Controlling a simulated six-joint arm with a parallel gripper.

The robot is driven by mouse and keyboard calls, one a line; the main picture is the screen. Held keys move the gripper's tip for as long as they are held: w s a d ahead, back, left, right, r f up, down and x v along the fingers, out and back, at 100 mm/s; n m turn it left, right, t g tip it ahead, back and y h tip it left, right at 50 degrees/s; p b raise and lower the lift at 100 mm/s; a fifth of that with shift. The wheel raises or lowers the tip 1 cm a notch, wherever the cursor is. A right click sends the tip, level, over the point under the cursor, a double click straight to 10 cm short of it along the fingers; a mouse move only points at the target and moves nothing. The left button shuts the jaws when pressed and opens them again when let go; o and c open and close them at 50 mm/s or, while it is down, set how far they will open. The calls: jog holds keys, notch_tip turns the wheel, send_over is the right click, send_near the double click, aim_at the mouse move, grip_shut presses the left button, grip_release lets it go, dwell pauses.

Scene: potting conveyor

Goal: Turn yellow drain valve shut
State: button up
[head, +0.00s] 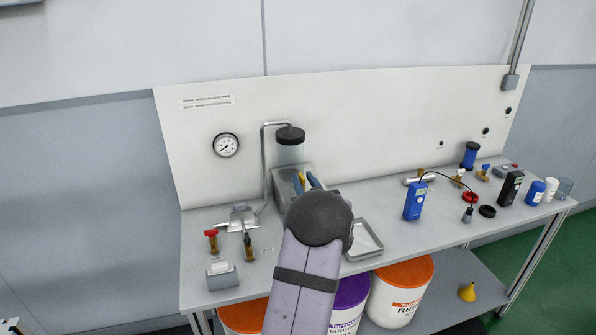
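A small yellow piece (302,178), possibly the drain valve's handle, shows in front of the grey box below the clear cylinder (290,150) with a black cap. My gripper (306,182) reaches toward this box, with blue finger-like parts on either side of the yellow piece. My own wrist hides most of the gripper and the valve body. I cannot tell whether the fingers touch the yellow piece, or how far the valve is turned.
A metal tray (364,243) lies right of my wrist. A red-knobbed brass fitting (212,241) stands left. A blue meter (414,201) and several small fittings and bottles occupy the right. A pressure gauge (226,145) is on the back panel. Buckets (402,290) stand below.

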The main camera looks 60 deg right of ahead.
aim_at(300, 174)
jog(key=shift+p+x, duration=0.7)
jog(key=shift+x, duration=2.25)
jog(key=shift+c, duration=0.3)
grip_shut()
